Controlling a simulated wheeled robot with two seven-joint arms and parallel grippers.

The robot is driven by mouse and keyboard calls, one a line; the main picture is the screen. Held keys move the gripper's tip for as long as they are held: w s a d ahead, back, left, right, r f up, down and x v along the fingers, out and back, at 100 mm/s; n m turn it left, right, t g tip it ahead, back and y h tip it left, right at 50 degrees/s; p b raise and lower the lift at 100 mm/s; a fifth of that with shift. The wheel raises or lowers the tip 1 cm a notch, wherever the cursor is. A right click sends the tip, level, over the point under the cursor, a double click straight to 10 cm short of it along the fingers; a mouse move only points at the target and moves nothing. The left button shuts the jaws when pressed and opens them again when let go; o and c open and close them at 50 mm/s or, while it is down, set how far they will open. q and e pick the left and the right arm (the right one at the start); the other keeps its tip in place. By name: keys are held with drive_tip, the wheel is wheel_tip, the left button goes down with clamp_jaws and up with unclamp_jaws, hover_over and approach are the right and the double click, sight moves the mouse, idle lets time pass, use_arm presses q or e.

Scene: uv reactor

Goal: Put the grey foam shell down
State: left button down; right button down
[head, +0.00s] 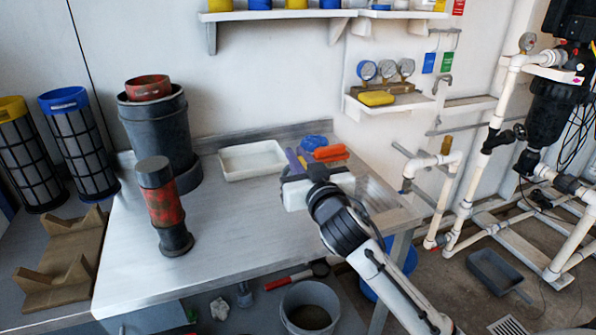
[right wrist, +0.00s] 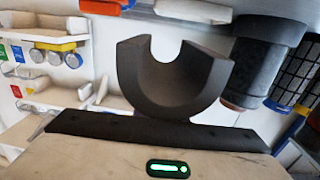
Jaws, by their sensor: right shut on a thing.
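The grey foam shell (right wrist: 145,85) is a thick dark U-shaped piece in the right wrist view, its opening toward the top of the picture. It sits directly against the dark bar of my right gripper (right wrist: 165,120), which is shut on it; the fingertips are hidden. In the head view my right gripper (head: 315,178) is over the right part of the grey bench (head: 235,235). There my own wrist mostly hides the shell, and I cannot tell its outline or its height above the bench. My left gripper is not in view.
Orange (head: 328,153) and purple pieces and a blue cloth (head: 313,141) lie close beyond the gripper. A white tray (head: 252,174) is left of them. A red-and-black cylinder (head: 166,210) and a dark bucket (head: 160,130) stand further left. The bench's front middle is clear.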

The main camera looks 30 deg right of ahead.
drive_tip(key=shift+s+a+r, duration=0.1)
drive_tip(key=shift+r, duration=0.5)
drive_tip(key=s+a+f+n+y+p, duration=0.1)
drive_tip(key=s+a+f, duration=0.1)
drive_tip(key=s+a, duration=0.1)
drive_tip(key=s+a+f+y+p, duration=0.1)
drive_tip(key=s+a+f, duration=0.1)
drive_tip(key=s+a, duration=0.2)
drive_tip(key=s+a+f+n+y+p, duration=0.1)
drive_tip(key=s+a+f+y, duration=0.1)
drive_tip(key=s+a, duration=0.1)
drive_tip(key=shift+s+a+n, duration=0.3)
drive_tip(key=shift+s+a, duration=0.05)
drive_tip(key=shift+s, duration=0.05)
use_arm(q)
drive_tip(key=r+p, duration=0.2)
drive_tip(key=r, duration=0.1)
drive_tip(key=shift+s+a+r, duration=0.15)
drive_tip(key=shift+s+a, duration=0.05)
use_arm(e)
drive_tip(key=s+a+r+y, duration=0.1)
drive_tip(key=s+a, duration=0.3)
drive_tip(key=s, duration=0.6)
drive_tip(key=shift+s+a+n+t, duration=0.25)
drive_tip(key=shift+a+n+t, duration=0.05)
drive_tip(key=shift+n+t, duration=0.1)
